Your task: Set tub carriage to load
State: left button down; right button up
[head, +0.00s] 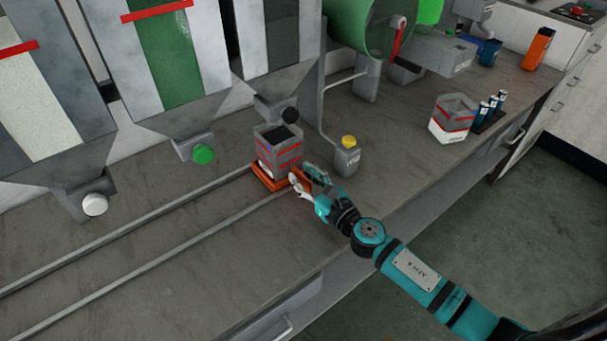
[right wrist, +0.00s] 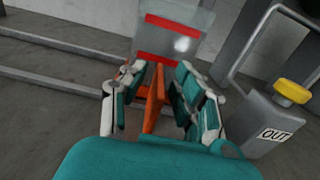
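The tub carriage is an orange base (head: 268,181) on the rails, under the hopper with the black knob. A grey tub with red bands (head: 279,150) stands on it; the tub (right wrist: 172,38) also shows in the right wrist view. An orange handle (right wrist: 154,98) sticks out of the carriage toward me. My right gripper (head: 303,180) is at this handle. In the right wrist view its fingers (right wrist: 160,88) stand apart on either side of the handle, with gaps visible. My left gripper is in neither view.
Two rails (head: 130,244) run left along the bench, past hoppers with green (head: 203,155) and white (head: 95,204) knobs. A grey OUT post with a yellow cap (head: 348,142) stands right of the tub. Another tub (head: 452,120) sits farther right.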

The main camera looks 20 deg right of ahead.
grip_shut()
dwell(0.4)
jog(key=shift+a, duration=0.15)
